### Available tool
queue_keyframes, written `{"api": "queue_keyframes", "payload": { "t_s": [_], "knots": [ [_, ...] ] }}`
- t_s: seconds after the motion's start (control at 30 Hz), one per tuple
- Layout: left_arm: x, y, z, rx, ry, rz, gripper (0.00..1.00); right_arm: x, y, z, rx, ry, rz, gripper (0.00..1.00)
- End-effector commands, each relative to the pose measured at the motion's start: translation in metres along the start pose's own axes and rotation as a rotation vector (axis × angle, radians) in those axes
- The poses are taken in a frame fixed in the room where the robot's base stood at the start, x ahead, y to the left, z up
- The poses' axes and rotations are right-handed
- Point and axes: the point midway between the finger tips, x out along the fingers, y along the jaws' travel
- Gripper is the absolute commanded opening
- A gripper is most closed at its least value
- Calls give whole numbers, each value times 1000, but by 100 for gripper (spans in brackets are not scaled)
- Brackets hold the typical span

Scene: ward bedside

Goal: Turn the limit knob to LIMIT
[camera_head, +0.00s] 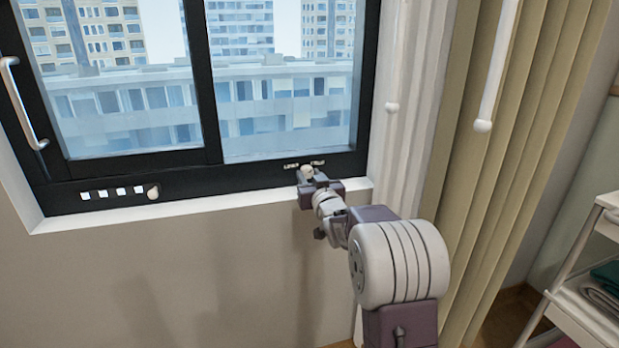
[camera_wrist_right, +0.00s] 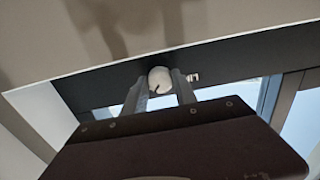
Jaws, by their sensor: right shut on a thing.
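The limit knob (camera_head: 307,171) is a small pale round knob on the dark lower rail of the window frame, near its right end. Small pale markings (camera_head: 291,166) sit on the rail on both sides of it; their text is too small to read. My right gripper (camera_head: 308,176) reaches it from below and in front. In the right wrist view the white knob (camera_wrist_right: 159,79) with a short dark line sits between the two fingers of my right gripper (camera_wrist_right: 160,90), which is shut on it. My left gripper is not in view.
A second round knob (camera_head: 153,192) with several white squares sits on the rail at the left. A white handle (camera_head: 22,103) is on the left frame. Beige curtains (camera_head: 520,150) hang at the right, with a white rod (camera_head: 497,70). A cart (camera_head: 590,290) stands at the far right.

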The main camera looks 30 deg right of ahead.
Motion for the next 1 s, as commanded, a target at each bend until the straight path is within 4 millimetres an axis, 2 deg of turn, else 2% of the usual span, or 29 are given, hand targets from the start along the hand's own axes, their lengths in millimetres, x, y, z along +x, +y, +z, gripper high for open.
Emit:
{"api": "queue_keyframes", "payload": {
  "t_s": [0.37,1.0],
  "knots": [
    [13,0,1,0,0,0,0,0,0,3,-165,1,0,0],
    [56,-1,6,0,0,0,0,0,1,3,-766,2,1,0]
  ]
}}
